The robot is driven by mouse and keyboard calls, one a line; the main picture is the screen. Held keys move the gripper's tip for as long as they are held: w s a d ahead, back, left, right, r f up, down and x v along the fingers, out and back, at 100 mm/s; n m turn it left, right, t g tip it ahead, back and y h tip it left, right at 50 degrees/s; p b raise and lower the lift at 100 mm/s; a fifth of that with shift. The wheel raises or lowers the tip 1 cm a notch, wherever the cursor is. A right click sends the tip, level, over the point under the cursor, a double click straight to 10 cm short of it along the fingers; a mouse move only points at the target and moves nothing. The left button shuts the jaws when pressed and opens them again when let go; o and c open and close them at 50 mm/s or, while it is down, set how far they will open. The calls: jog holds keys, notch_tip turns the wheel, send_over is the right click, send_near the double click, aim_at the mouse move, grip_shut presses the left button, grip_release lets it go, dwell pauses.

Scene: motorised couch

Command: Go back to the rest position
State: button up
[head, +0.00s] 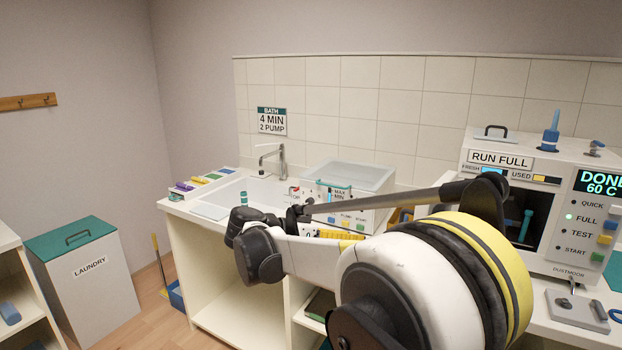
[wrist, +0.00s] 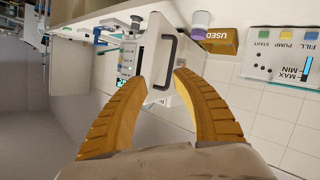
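My gripper (wrist: 161,77) is open in the wrist view, its two ribbed yellow fingers spread with nothing held between them. In the head view, my arm reaches from the lower right toward the sink counter. A ribbed yellow piece (head: 340,235) that looks like a finger shows behind my arm there; the rest of the gripper is mostly hidden. In the wrist view, the white machine with a dark handle (wrist: 172,62) appears beyond the fingertips, with a visible gap at the left finger; I cannot tell the distance exactly.
The counter holds a sink with a tap (head: 281,160), a clear-lidded bath (head: 352,175) and the white machine (head: 572,245) reading DONE 60 C. A laundry bin (head: 92,285) stands at left. An orange USED box (wrist: 222,40) shows in the wrist view. Floor shows between bin and counter.

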jog(key=s+d+n+y, duration=0.65)
jog(key=s+d, duration=0.55)
jog(key=s, duration=0.2)
jog(key=s+a+f+n+t+y, duration=0.1)
jog(key=s+f+y, duration=0.2)
jog(key=s, duration=0.5)
jog(key=s+a+f+n+y, duration=0.1)
jog(key=s+f+n+y, duration=0.1)
jog(key=s+f, duration=0.3)
jog(key=s+y, duration=0.1)
jog(key=s, duration=0.2)
jog(key=shift+s+f+t+y, duration=0.15)
jog(key=shift+s+t+y, duration=0.05)
jog(key=shift+t+y, duration=0.2)
